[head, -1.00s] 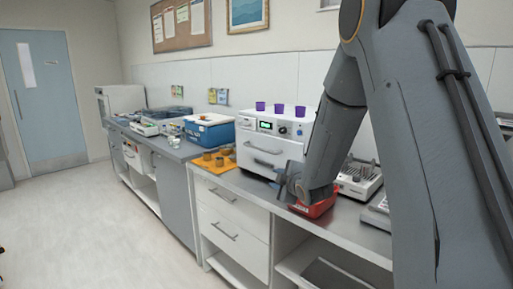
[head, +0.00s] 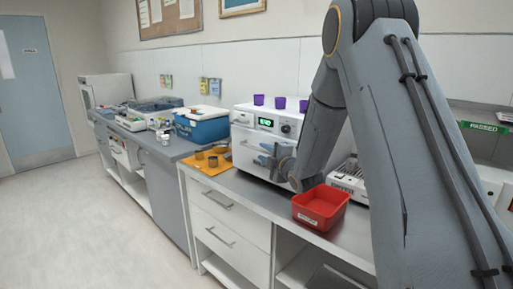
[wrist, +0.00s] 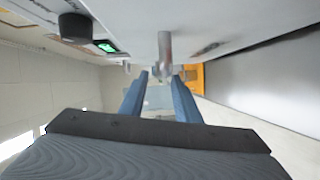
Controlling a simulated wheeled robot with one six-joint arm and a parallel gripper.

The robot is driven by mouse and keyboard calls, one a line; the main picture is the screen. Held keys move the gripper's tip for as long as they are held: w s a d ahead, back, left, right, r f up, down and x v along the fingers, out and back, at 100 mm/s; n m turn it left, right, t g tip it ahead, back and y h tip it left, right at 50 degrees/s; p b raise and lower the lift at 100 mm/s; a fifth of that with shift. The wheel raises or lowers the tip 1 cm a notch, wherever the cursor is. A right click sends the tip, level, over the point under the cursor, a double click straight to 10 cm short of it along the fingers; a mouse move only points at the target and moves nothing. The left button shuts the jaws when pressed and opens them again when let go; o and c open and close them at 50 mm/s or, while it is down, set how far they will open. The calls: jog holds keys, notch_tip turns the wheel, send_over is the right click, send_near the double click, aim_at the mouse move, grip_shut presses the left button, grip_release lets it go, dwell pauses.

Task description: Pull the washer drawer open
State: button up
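The washer (head: 243,117) is a white box-shaped machine on the counter, with a lit green display and a knob on its upper front. Its drawer front lies below the panel and looks closed. In the wrist view, the drawer's metal handle (wrist: 165,47) juts from the white front at the top centre. My gripper (head: 274,158) is at the front of the washer and hides part of the handle in the head view. In the wrist view, its two blue fingers (wrist: 158,88) are spread apart, with the handle's end between or just beyond their tips. I cannot tell whether they touch it.
Purple cups (head: 281,103) stand on the washer. A red bin (head: 321,205) sits on the counter right of my gripper. An orange mat (head: 196,168) with several small cups lies to the left, near a blue box (head: 203,127). The floor left is clear.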

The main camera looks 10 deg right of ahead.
aim_at(259, 150)
jog(key=x, duration=0.3)
jog(key=p+x, duration=0.1)
jog(key=x, duration=0.2)
jog(key=shift+w+a, duration=0.1)
jog(key=shift+a, duration=0.15)
grip_shut()
